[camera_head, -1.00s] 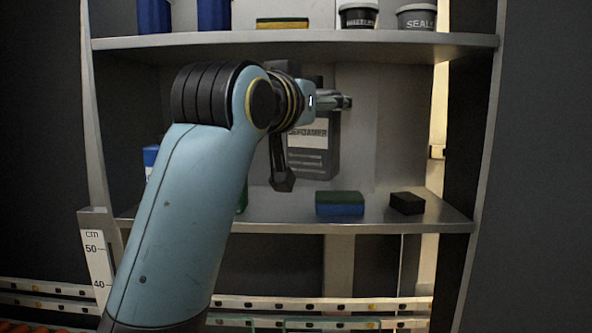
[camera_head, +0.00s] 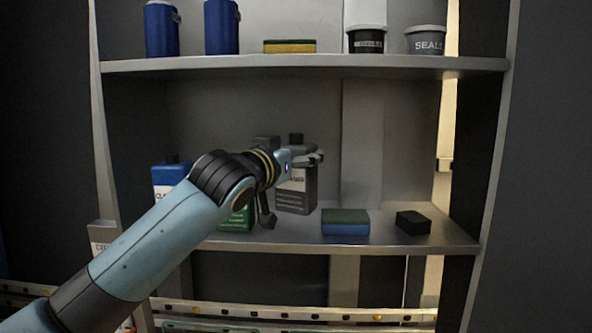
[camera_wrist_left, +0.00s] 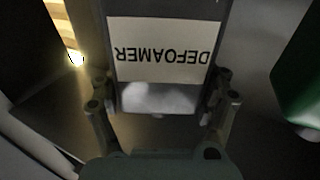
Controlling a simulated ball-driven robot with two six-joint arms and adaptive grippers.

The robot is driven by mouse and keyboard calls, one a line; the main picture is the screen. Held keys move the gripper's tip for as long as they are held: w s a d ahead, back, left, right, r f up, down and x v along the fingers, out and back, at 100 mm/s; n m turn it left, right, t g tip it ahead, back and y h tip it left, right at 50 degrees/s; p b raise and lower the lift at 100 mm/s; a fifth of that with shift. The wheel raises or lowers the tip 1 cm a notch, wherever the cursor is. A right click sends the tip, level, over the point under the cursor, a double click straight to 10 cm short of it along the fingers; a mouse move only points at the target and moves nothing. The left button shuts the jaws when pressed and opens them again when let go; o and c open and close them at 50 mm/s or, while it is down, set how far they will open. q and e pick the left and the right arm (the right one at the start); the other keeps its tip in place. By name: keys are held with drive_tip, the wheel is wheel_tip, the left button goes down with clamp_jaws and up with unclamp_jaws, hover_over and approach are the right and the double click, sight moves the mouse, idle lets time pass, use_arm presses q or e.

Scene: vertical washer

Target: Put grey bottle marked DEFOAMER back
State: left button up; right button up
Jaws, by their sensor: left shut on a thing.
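The grey DEFOAMER bottle (camera_head: 298,192) is upright over the middle shelf (camera_head: 375,238) in the head view, partly hidden by my left gripper (camera_head: 300,163). I cannot tell whether its base touches the shelf. In the left wrist view the bottle (camera_wrist_left: 165,82) sits between the fingers of my left gripper (camera_wrist_left: 160,110), its label upside down. My left gripper is shut on it. My right gripper is not in view.
On the middle shelf, a blue bottle (camera_head: 168,173) and a green bottle (camera_head: 237,219) stand left; a green-blue sponge (camera_head: 345,222) and a black block (camera_head: 413,223) lie right. Blue containers (camera_head: 161,30), a yellow sponge (camera_head: 289,46) and tubs (camera_head: 425,41) stand above.

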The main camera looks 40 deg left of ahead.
sight(296, 174)
use_arm(q)
wheel_tip(296, 174, down, 3)
drive_tip(key=shift+f+p, duration=0.15)
drive_tip(key=shift+p, duration=0.2)
drive_tip(key=shift+f, duration=0.1)
drive_tip(key=shift+f, duration=0.1)
drive_tip(key=shift+f, duration=0.15)
drive_tip(key=o, duration=1.5)
drive_tip(key=shift+s, duration=0.1)
drive_tip(key=shift+d, duration=0.1)
